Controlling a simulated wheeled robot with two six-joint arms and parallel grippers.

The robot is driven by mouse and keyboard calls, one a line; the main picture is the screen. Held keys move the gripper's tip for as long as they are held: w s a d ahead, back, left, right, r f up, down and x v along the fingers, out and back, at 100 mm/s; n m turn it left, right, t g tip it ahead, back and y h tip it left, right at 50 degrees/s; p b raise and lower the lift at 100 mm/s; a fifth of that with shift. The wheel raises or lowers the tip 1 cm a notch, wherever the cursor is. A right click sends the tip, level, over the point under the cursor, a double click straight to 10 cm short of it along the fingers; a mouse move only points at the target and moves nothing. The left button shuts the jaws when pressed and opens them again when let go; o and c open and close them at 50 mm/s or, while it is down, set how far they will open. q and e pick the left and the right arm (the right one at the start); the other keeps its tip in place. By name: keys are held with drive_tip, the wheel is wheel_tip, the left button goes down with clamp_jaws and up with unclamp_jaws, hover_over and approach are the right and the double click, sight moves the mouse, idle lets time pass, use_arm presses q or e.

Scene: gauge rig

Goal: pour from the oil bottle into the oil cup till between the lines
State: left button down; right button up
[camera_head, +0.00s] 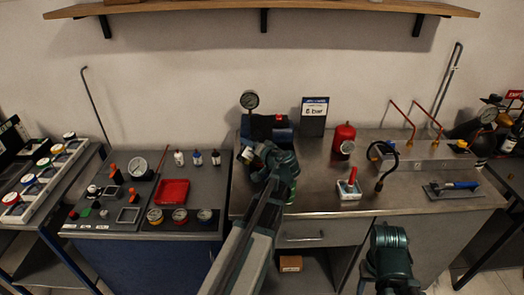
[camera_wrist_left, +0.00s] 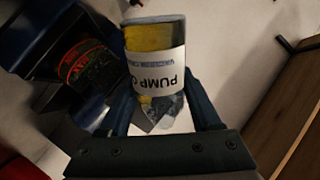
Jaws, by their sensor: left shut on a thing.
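My left gripper (camera_head: 262,160) is shut on the oil bottle (camera_head: 247,154), which is tilted in the head view. In the left wrist view the oil bottle (camera_wrist_left: 155,60) sits between the fingers, with yellow oil inside and a white label reading "PUMP O…" upside down. The bottle is just in front of the dark blue pump unit (camera_head: 267,127), whose dark body (camera_wrist_left: 85,65) fills the left of the wrist view. I cannot make out the oil cup or its lines. My right arm shows low at right, its fingertips not distinguishable.
A dial gauge (camera_head: 249,100) stands on the pump unit, beside a sign (camera_head: 314,108). A red tray (camera_head: 172,191) and gauges lie on the left bench.

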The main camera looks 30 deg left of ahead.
use_arm(q)
drive_tip(key=shift+f+m, duration=0.1)
drive_tip(key=shift+m, duration=0.4)
drive_tip(key=shift+s+m+g+p, duration=0.2)
drive_tip(key=shift+m+g+p, duration=0.2)
drive_tip(key=shift+g+p, duration=0.2)
drive_tip(key=shift+f+m, duration=0.2)
drive_tip(key=shift+m, duration=0.3)
drive_tip(key=shift+g, duration=0.3)
drive_tip(key=shift+r+m+g+p, duration=0.4)
drive_tip(key=shift+m+p, duration=0.05)
drive_tip(key=shift+m, duration=0.25)
drive_tip(key=shift+s+a, duration=0.1)
drive_tip(key=shift+s, duration=0.1)
drive_tip(key=shift+s+f, duration=0.1)
drive_tip(key=shift+s, duration=0.05)
drive_tip(key=shift+f+m+g, duration=0.15)
drive_tip(key=shift+m+g, duration=0.15)
drive_tip(key=shift+m, duration=0.1)
idle(0.9)
